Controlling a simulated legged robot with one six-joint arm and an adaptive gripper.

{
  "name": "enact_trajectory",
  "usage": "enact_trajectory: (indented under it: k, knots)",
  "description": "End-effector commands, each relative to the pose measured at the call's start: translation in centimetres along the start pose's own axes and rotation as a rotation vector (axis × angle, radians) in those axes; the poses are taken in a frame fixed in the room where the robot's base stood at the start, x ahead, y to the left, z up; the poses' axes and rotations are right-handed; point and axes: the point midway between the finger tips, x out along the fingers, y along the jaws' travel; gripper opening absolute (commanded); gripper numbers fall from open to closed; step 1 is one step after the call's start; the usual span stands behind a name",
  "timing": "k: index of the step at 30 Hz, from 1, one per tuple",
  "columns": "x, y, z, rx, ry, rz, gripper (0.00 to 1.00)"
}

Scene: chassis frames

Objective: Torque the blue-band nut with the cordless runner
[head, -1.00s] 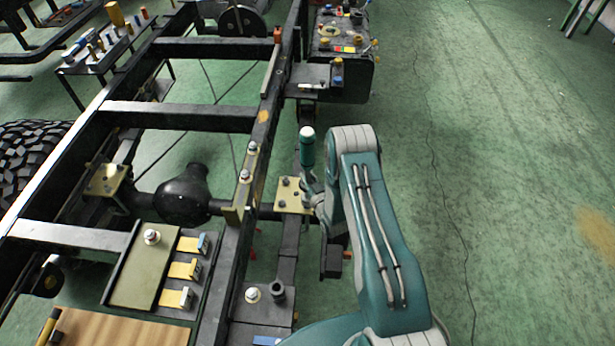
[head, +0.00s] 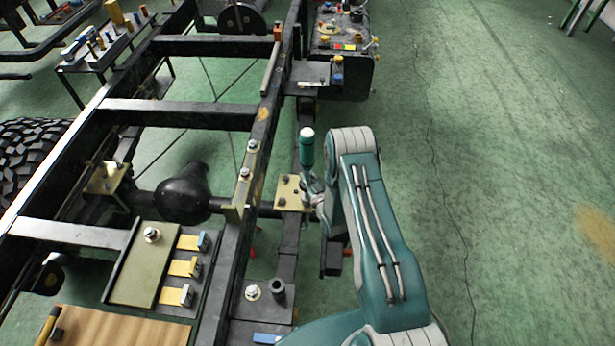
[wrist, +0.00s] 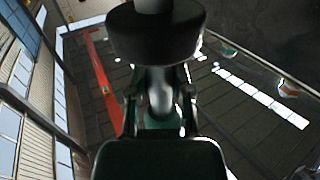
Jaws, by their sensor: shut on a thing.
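The cordless runner (head: 307,150) is an upright teal cylinder with a pale top, standing above the olive axle plate (head: 289,192) beside the frame rail. My gripper (head: 314,190) is at its lower part, partly hidden by my own arm. In the wrist view my gripper (wrist: 160,100) is shut around the runner's grey shaft (wrist: 160,88), with a wide dark round part above it. Dark nuts sit on the axle plate, but the runner's lower end is hidden. I cannot make out a blue band on any nut.
The black chassis rail (head: 262,150) runs close to the left of my gripper. A parts tray (head: 140,275) with a pale nut and several coloured blocks lies lower left. A black shelf (head: 265,310) carries a pale nut and a dark socket. Green floor is free to the right.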

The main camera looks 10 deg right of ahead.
Motion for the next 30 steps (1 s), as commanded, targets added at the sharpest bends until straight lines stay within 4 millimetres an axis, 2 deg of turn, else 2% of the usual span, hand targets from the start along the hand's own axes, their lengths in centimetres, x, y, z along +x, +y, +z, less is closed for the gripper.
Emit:
enact_trajectory:
  k: [30]
  knots:
    - [0.1,0.0,0.8,-0.001,0.005,0.0,0.0]
